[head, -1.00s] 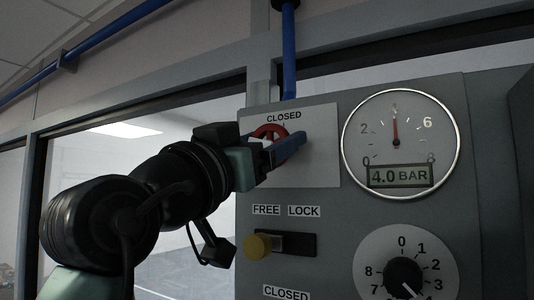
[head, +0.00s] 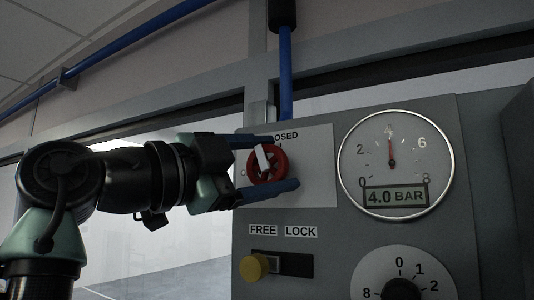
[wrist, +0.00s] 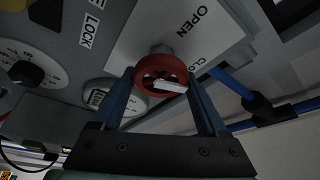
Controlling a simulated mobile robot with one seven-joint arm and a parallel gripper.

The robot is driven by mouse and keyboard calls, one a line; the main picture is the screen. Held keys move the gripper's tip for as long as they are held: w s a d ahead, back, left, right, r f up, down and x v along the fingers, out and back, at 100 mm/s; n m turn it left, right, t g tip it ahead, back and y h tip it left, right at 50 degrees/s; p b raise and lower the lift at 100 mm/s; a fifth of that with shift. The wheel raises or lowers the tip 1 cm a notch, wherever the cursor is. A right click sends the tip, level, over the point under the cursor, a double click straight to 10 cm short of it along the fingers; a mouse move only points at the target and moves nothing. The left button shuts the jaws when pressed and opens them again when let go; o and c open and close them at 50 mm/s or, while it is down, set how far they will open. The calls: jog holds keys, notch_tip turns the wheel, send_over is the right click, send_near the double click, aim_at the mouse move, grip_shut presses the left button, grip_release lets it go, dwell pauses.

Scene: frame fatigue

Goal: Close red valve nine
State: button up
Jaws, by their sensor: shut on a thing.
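The red valve wheel (head: 281,163) is mounted on a white plate (head: 318,150) on the grey panel. A white bar (head: 263,158) crosses the wheel and leans slightly left of upright. My gripper (head: 284,163) is shut on the wheel, one blue finger above it and one below. The upper finger hides part of the CLOSED label (head: 287,135). In the wrist view the wheel (wrist: 147,70) sits between the two fingers of my gripper (wrist: 160,77), with OPEN (wrist: 195,20) and part of CLOSED readable on the plate.
A round gauge (head: 400,150) on the right reads 4.0 BAR. Below the plate is a yellow-knobbed slider (head: 254,267) at the FREE end, with LOCK opposite. A numbered dial (head: 400,280) is at lower right. A blue pipe (head: 286,80) runs above the panel.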

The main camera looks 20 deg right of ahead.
jog(key=shift+m+g+y+p, duration=0.5)
jog(key=shift+m+p, duration=0.3)
jog(key=shift+m, duration=1.2)
jog(key=o, duration=1)
jog(key=shift+c, duration=0.2)
jog(key=shift+o, duration=1.3)
jog(key=shift+w, duration=0.1)
jog(key=shift+o, duration=0.3)
jog(key=shift+w+d+f, duration=0.1)
jog(key=shift+w+d, duration=0.1)
jog(key=r+b+v, duration=0.1)
jog(key=b+v, duration=0.5)
jog(key=v, duration=0.7)
jog(key=shift+f, duration=0.4)
